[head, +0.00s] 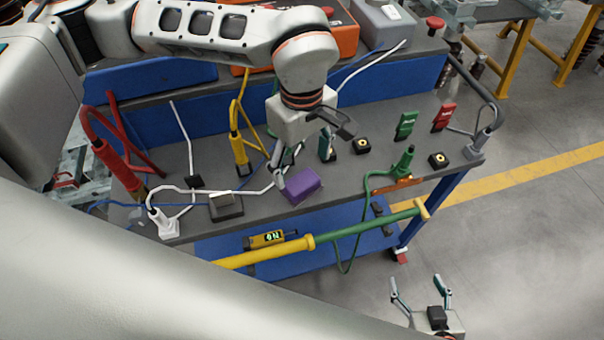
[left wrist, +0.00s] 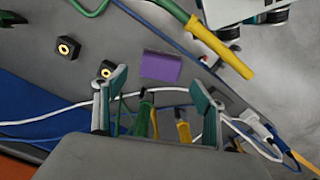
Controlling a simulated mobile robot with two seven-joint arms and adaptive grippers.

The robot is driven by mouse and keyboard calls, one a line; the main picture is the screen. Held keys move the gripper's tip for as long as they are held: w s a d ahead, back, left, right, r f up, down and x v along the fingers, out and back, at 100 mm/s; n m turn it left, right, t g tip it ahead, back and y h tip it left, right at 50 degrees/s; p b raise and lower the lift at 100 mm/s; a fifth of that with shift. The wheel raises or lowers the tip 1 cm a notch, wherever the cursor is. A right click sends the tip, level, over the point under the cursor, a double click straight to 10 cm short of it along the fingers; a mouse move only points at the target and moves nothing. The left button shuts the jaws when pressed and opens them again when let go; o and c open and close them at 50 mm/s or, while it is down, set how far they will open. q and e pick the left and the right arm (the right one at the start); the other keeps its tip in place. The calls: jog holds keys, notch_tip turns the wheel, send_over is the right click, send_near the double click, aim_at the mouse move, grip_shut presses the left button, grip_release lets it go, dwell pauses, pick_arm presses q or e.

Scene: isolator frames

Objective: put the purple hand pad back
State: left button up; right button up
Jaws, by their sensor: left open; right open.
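The purple hand pad (head: 300,187) lies on the grey bench top near its front edge. It also shows in the left wrist view (left wrist: 160,67), just beyond the fingertips and apart from them in the picture. My left gripper (head: 312,150) is open and empty above the bench, just behind the pad in the head view. One finger overlaps the pad's left side there; I cannot tell whether it touches. Its two open fingers frame the lower middle of the left wrist view (left wrist: 158,90). My right gripper (head: 421,288) is open and empty, off the bench at the lower right.
A grey block (head: 226,207) sits left of the pad. White, yellow and green cables lie around the left gripper. Two black blocks with yellow rings (head: 438,160) and green (head: 405,126) and red (head: 444,117) tags stand at right. A yellow-green bar (head: 330,238) runs along the front.

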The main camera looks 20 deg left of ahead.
aim_at(302, 181)
pick_arm(q)
jog(key=shift+r, duration=2.8)
jog(key=shift+s, duration=0.1)
